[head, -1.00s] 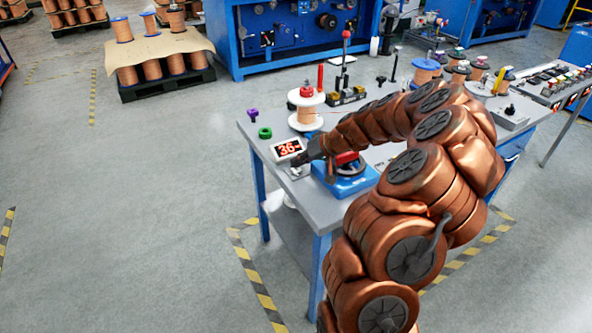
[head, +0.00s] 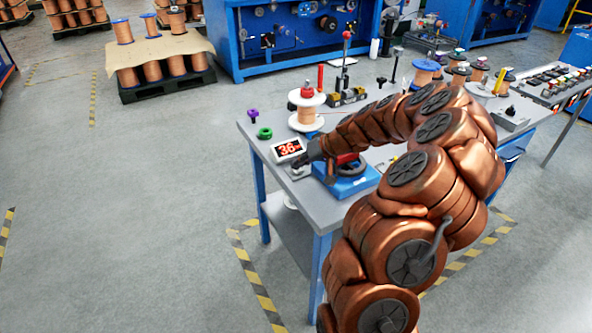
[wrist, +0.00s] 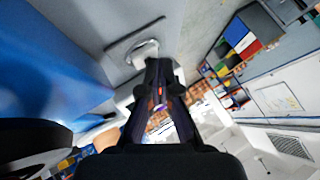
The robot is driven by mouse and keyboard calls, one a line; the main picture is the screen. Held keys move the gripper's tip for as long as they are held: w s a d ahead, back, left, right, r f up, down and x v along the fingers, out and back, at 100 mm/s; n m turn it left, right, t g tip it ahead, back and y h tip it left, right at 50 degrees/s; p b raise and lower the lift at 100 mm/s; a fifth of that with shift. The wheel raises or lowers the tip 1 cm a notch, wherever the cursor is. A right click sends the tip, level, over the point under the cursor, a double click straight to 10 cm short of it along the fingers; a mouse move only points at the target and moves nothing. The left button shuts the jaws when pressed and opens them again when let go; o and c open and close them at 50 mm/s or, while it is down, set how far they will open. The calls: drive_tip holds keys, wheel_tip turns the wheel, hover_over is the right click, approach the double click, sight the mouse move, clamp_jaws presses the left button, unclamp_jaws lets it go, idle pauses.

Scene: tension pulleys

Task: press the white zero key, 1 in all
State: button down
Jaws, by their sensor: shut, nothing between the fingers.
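The white zero key (wrist: 145,50) shows in the wrist view as a pale round cap on a grey plate. In the head view its small grey housing (head: 299,172) sits at the near left edge of the bench, just below the display, partly covered by my gripper. My gripper (wrist: 159,64) is shut and empty, and its tips appear just below the key in the wrist view. I cannot tell whether they touch it. In the head view my gripper (head: 302,158) is close above the housing. The display (head: 288,149) reads 36 in red.
A blue device (head: 350,184) with a dark handwheel stands right of the key, under my arm. A copper spool (head: 306,112), a green ring (head: 264,133) and a purple knob (head: 252,115) stand behind. The bench's (head: 300,200) front left edge is close.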

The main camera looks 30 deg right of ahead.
sight(300, 169)
drive_tip(key=shift+s+d+f+b, duration=0.15)
drive_tip(key=shift+f+b, duration=0.2)
drive_tip(key=shift+f, duration=0.3)
drive_tip(key=shift+r, duration=0.1)
idle(0.6)
drive_tip(key=shift+d+r, duration=0.6)
drive_tip(key=shift+r, duration=0.35)
drive_tip(key=shift+w+r, duration=0.1)
drive_tip(key=shift+w, duration=0.1)
drive_tip(key=shift+d+r, duration=0.2)
drive_tip(key=shift+r, duration=0.6)
drive_tip(key=shift+a+r+p, duration=0.25)
drive_tip(key=shift+a+r, duration=0.05)
drive_tip(key=shift+r, duration=0.5)
drive_tip(key=shift+a+r+p, duration=0.25)
drive_tip(key=shift+r, duration=0.55)
